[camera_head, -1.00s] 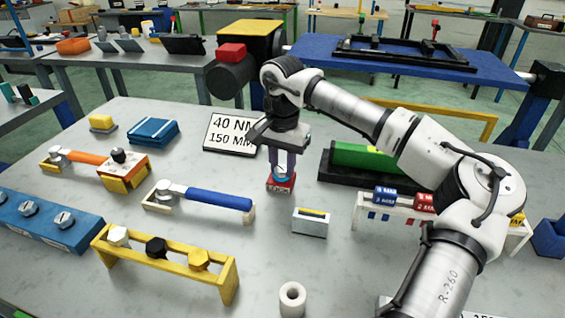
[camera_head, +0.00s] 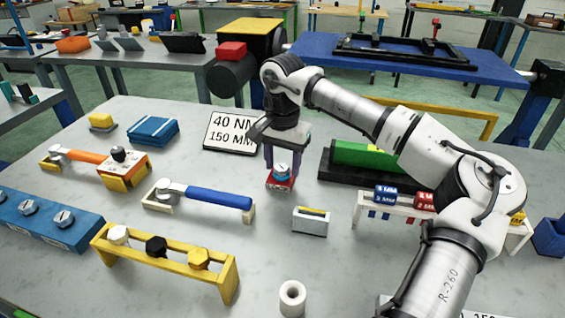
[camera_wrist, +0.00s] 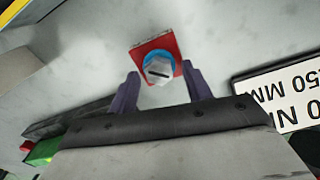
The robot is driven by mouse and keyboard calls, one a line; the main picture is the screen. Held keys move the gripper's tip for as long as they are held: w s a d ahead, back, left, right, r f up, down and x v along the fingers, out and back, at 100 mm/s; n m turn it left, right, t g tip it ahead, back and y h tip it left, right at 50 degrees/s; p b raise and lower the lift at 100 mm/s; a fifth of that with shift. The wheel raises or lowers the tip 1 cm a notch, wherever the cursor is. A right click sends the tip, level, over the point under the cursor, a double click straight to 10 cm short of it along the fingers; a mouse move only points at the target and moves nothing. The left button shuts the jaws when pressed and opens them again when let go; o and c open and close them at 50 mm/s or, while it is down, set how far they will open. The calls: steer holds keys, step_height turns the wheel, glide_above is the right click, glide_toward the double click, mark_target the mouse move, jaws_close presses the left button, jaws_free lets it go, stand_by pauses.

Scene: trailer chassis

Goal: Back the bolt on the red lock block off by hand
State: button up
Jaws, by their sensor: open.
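The red lock block (camera_head: 281,184) sits on the grey bench near the middle in the head view. It also shows at the top of the wrist view (camera_wrist: 141,50). A silver hex-headed bolt (camera_wrist: 158,69) with a dark slot across its head stands in it, with a blue ring around its base. The bolt head also shows in the head view (camera_head: 282,168). My gripper (camera_head: 283,163) is just above the block. In the wrist view my gripper's two purple fingers (camera_wrist: 161,82) are spread apart with the bolt head between and slightly beyond them; neither seems to touch it.
A plate reading 40 NM, 150 MM (camera_head: 231,131) lies behind and left. A blue-handled wrench (camera_head: 207,197) rests on a stand to the left. A small grey block (camera_head: 310,222) stands in front. A green bar in a black tray (camera_head: 345,181) lies to the right.

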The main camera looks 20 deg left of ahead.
mark_target(282, 166)
step_height(282, 166, up, 14)
steer(key=shift+f+b, duration=0.2)
steer(key=shift+b, duration=0.15)
steer(key=shift+s, duration=0.1)
